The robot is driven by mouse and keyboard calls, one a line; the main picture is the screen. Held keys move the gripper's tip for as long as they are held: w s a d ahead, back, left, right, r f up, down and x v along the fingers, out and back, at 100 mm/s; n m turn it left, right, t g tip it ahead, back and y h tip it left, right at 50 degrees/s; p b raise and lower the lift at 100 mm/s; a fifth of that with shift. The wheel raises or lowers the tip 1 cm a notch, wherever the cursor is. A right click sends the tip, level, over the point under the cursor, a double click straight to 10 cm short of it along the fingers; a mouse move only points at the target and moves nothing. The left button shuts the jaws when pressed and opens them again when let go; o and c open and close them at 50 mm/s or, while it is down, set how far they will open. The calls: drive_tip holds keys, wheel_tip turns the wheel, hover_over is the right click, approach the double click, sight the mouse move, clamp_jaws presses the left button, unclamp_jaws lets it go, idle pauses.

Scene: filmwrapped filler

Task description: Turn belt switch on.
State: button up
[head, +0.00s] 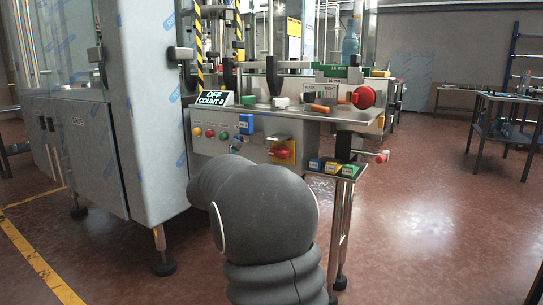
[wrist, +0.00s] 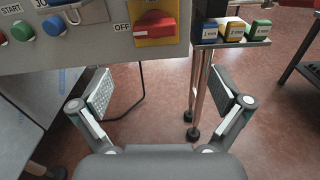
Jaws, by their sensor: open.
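A red rotary switch (head: 282,153) on a yellow plate sits on the front of the grey control panel. In the wrist view the red switch (wrist: 155,22) is at the top centre, its handle roughly horizontal, with an OFF label at its left. I cannot read a belt label on it. My gripper (wrist: 161,92) is open and empty, its two fingers wide apart below the switch in the picture and not touching it. In the head view my arm hides the gripper. A display (head: 211,98) on the panel reads OFF and COUNT 0.
Red, green and blue buttons (head: 209,133) line the panel's left. A small shelf (head: 337,174) with blue, yellow and green blocks juts out right of the switch, above a metal leg (wrist: 198,85). A wrapped machine cabinet (head: 150,110) stands left.

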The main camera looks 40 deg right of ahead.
sight(277, 154)
drive_tip(key=shift+n, duration=0.3)
drive_tip(key=x, duration=0.9)
drive_tip(key=p+x, duration=0.1)
drive_tip(key=x, duration=0.4)
drive_tip(key=shift+w+r, duration=0.25)
drive_tip(key=shift+w, duration=0.25)
drive_tip(key=shift+c, duration=0.3)
drive_tip(key=c, duration=1.1)
